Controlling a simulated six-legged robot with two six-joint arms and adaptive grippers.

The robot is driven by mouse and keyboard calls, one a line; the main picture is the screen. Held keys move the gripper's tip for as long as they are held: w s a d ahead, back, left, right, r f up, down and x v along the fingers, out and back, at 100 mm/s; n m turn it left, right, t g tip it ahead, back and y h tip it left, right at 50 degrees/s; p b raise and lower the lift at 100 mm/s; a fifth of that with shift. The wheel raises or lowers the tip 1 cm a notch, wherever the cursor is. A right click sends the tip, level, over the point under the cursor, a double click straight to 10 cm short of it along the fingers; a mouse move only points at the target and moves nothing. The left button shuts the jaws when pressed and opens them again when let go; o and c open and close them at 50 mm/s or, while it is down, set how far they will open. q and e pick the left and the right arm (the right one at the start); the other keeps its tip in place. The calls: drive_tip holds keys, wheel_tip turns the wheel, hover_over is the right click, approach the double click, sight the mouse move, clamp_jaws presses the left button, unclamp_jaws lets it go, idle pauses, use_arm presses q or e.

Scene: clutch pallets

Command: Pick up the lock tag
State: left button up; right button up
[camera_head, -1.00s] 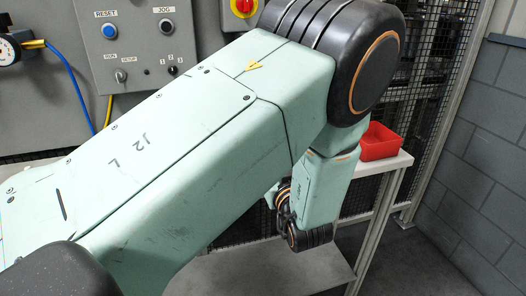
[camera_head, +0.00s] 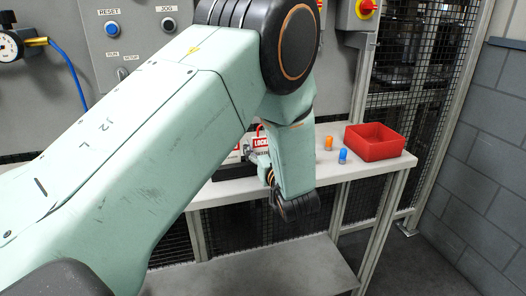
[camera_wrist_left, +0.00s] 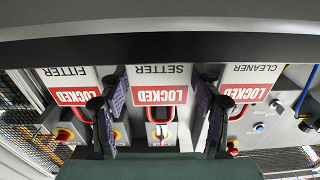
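In the left wrist view three white tags with red LOCKED bands stand in a row: FITTER (camera_wrist_left: 75,85), SETTER (camera_wrist_left: 158,82) and CLEANER (camera_wrist_left: 246,82). Each has a red shackle. My left gripper (camera_wrist_left: 160,112) is open, with one finger on each side of the SETTER tag and nothing held between them. I cannot tell how far the tag is from the fingers in depth. In the head view part of a red-and-white lock tag (camera_head: 261,139) shows on the bench, mostly hidden behind my left arm. My right gripper is in neither view.
The bench (camera_head: 345,168) carries a red bin (camera_head: 375,145), an orange cylinder (camera_head: 328,142) and a blue cylinder (camera_head: 343,156). Behind it is a grey control panel (camera_head: 90,75) with buttons. A mesh guard (camera_head: 425,80) and block wall (camera_head: 490,150) stand at the right.

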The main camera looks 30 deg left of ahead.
use_arm(q)
drive_tip(key=shift+d, duration=0.1)
drive_tip(key=c, duration=0.5)
drive_tip(key=shift+o, duration=0.2)
wheel_tip(320, 180, up, 10)
drive_tip(key=shift+r+p, duration=0.1)
drive_tip(key=shift+p, duration=1)
